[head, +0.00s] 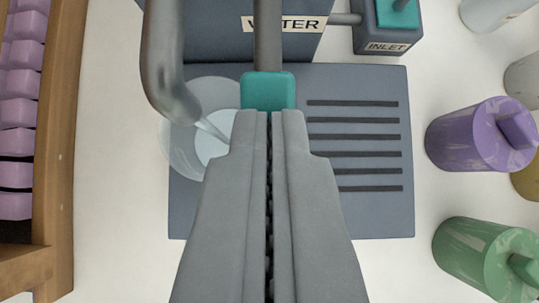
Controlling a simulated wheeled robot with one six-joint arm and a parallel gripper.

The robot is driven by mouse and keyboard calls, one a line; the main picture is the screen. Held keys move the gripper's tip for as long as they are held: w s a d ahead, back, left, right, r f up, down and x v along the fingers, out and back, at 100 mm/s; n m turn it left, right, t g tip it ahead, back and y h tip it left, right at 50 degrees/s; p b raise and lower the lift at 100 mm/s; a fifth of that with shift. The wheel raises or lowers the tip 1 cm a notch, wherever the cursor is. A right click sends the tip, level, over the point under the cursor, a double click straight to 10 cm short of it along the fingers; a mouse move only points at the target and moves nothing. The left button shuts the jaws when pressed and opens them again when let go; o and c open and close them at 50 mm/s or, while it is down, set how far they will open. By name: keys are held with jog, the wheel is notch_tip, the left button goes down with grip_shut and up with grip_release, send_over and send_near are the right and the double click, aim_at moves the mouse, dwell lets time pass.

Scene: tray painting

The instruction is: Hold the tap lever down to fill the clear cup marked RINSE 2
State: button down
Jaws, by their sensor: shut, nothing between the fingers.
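My gripper (269,118) is shut and empty. Its fingertips reach the near edge of the teal lever pad (268,88), which sits at the end of a grey rod from the water tank (205,40). They look to be touching or just above it. A grey curved spout (165,70) ends over a clear cup (180,150) on the left of the drip tray (385,220). A pale stream runs from the spout into the cup, and pale liquid shows inside. My gripper hides part of the cup's right side. No RINSE 2 mark can be read.
A slatted drain fills the tray's right side. A wooden rack (60,150) with purple blocks stands at the left. A purple pot (470,138) and a green pot (475,258) stand at the right. An INLET box (387,32) is at the back.

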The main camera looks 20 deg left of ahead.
jog(key=shift+s+f, duration=0.1)
jog(key=shift+f, duration=0.6)
dwell(1.4)
jog(key=shift+r, duration=0.15)
dwell(2.4)
jog(key=v, duration=1.3)
jog(key=shift+s, duration=0.45)
jog(key=shift+d, duration=0.1)
